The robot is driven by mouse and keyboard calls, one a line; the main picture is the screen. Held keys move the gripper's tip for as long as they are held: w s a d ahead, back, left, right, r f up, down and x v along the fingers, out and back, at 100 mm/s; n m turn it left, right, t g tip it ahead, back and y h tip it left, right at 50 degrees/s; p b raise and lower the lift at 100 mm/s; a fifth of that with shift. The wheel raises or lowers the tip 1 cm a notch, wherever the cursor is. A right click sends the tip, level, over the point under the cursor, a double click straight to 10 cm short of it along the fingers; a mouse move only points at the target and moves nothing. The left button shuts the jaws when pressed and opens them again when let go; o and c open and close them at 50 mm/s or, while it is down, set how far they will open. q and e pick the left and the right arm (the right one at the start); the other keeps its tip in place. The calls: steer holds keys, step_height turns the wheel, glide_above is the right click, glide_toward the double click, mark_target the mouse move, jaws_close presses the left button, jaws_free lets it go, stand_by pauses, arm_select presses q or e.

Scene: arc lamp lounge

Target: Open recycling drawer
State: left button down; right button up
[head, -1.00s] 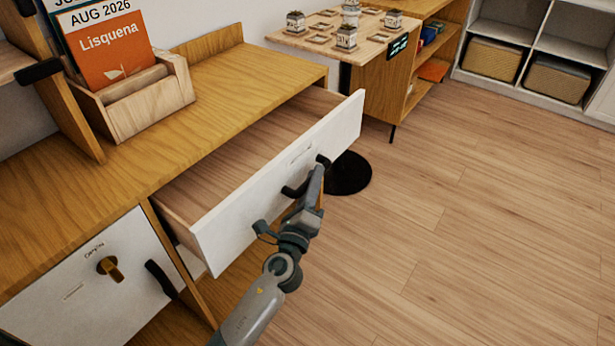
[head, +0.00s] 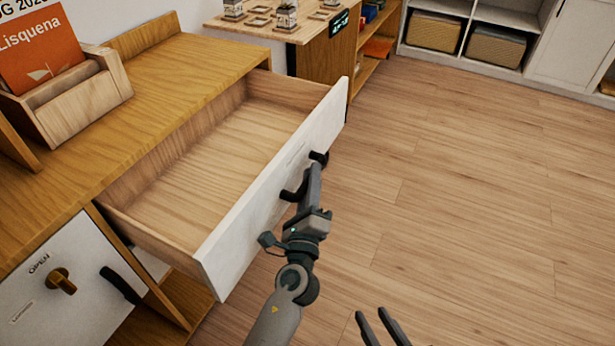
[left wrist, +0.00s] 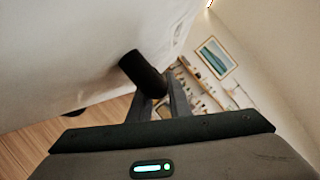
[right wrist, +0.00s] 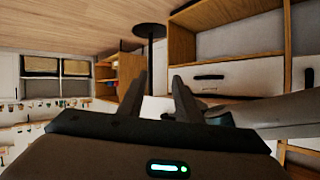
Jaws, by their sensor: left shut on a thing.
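The open drawer (head: 275,202) with a white front juts out from the wooden cabinet, and its wooden inside is empty. A small label on its front is too small to read. My left gripper (head: 312,180) is shut on the drawer's black handle (head: 292,194). In the left wrist view the handle (left wrist: 142,73) sits at the fingers (left wrist: 158,98), against the white front (left wrist: 70,55). My right gripper (head: 372,316) is off to the right, above the floor, apart from the drawer. In the right wrist view its fingers (right wrist: 160,95) are apart with nothing between them.
A white cabinet front (head: 65,290) with a brass knob and an "OPEN" mark is at lower left. A wooden holder with an orange leaflet (head: 40,45) stands on the cabinet top. A small table (head: 270,32) is behind the drawer. The floor to the right is clear.

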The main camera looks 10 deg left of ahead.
arm_select(q)
steer(key=shift+f, duration=0.1)
steer(key=c, duration=1.9)
jaws_free()
